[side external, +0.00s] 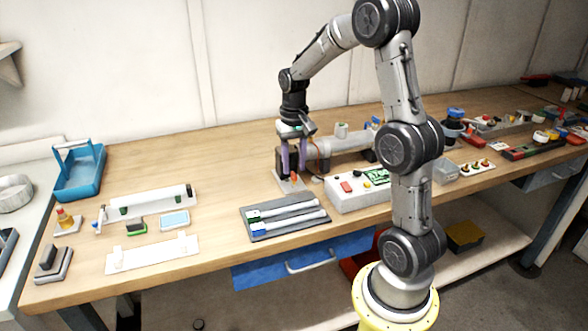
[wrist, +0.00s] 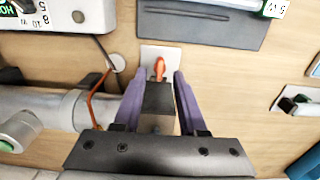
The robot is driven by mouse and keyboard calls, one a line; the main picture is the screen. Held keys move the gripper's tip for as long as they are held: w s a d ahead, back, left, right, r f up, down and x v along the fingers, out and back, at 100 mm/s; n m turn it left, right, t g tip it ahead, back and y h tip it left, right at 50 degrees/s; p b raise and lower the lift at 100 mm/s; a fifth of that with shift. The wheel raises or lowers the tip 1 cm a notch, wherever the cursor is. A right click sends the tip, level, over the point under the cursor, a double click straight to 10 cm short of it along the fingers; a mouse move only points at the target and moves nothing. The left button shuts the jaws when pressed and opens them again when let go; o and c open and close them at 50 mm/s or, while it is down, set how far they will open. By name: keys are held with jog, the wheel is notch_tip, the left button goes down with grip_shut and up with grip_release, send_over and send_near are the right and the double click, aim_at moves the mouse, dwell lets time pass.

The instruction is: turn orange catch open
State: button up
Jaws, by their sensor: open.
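The orange catch (wrist: 159,68) stands at the edge of a dark block (wrist: 158,98) on a pale base plate (wrist: 168,54). In the side view the catch (side external: 294,177) shows small and low at the front of that block. My gripper (wrist: 158,78) points down over the block with its two purple fingers apart, one on each side of block and catch. In the side view my gripper (side external: 294,172) is at the same place. The fingers look apart from the catch; whether they touch the block I cannot tell.
A grey cylinder (wrist: 40,105) lies close beside the block, with an orange cable (wrist: 92,100) between them. A white control box (side external: 345,200) stands to the right in the side view. A grey tray (side external: 262,234) with white tubes lies in front. Bare wood shows left of the block.

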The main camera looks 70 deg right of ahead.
jog(key=shift+f, duration=1)
grip_shut()
